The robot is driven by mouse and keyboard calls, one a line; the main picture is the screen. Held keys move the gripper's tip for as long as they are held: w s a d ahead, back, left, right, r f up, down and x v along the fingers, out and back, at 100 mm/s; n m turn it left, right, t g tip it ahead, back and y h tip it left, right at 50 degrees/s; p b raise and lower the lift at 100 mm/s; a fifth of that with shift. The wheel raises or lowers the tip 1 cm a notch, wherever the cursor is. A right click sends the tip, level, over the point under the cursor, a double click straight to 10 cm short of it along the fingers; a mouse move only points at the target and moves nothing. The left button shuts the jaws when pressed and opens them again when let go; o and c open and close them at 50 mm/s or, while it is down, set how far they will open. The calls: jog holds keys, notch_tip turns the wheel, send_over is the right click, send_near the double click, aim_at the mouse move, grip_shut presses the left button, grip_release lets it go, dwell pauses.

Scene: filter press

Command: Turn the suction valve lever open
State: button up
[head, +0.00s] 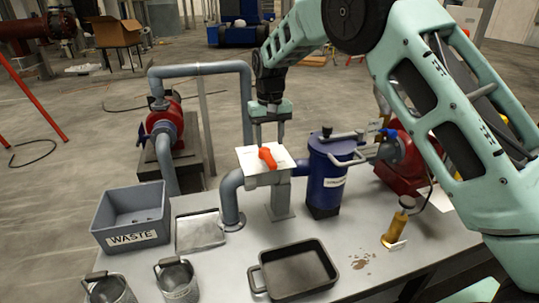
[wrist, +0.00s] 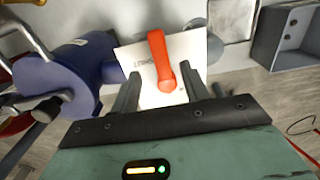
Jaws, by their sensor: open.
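The orange-red suction valve lever (head: 267,157) sits on top of a white label plate (head: 248,162) above a grey pedestal on the bench. My gripper (head: 268,140) points down just above and behind the lever, with its fingers apart and nothing held. In the wrist view the lever (wrist: 159,60) runs from the plate's upper edge down between my two open fingers (wrist: 162,84). The fingers stand on either side of its lower end, with gaps. Whether they reach down to the lever's height is hard to tell.
A blue canister (head: 325,184) with a handled lid stands right beside the valve. A grey pipe (head: 232,195) rises to its left. A grey waste bin (head: 130,215), a flat tray (head: 200,232), a black pan (head: 295,270) and a yellow-handled tool (head: 398,222) are on the bench.

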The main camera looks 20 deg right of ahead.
aim_at(270, 158)
notch_tip(270, 158, down, 6)
jog(key=shift+f, duration=0.1)
dwell(0.4)
grip_shut()
